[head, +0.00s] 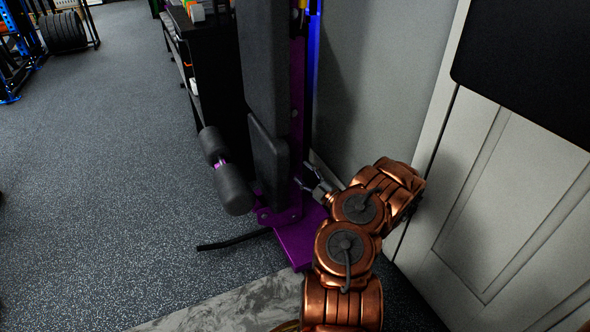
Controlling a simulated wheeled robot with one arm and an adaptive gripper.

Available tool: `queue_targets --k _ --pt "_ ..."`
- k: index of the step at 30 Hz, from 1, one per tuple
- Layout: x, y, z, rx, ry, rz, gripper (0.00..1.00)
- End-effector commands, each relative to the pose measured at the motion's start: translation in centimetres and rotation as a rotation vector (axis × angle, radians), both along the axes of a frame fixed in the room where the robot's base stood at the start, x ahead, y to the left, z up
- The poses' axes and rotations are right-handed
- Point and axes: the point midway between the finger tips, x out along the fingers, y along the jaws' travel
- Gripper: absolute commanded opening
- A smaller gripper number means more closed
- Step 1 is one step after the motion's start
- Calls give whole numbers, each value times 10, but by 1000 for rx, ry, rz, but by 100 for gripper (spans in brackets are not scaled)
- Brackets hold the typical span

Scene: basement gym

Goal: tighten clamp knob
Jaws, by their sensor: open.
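A purple-framed gym machine (297,240) with black pads (268,160) stands in the middle of the head view. A pair of black foam rollers (233,187) sticks out at its left. My copper arm reaches in from the lower right. My gripper (308,177) is small and dark here, open, close to the right side of the purple upright. I cannot make out a clamp knob; it may be hidden by the gripper or the frame. I cannot tell whether the gripper touches the machine.
A grey wall and a white panelled door (490,210) stand close to the right of my arm. A black shelf unit (208,70) is behind the machine. A black bar (233,241) lies low in front. The speckled floor at left is free.

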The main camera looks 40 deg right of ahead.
Motion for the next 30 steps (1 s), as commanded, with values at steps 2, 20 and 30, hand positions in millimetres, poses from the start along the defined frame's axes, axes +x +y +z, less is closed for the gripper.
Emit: queue_targets --k 2,20,30 --pt "13 2 0 -2 0 5 59" --pt "44 0 10 -1 1 2 59" --pt "43 0 9 -1 1 2 26"
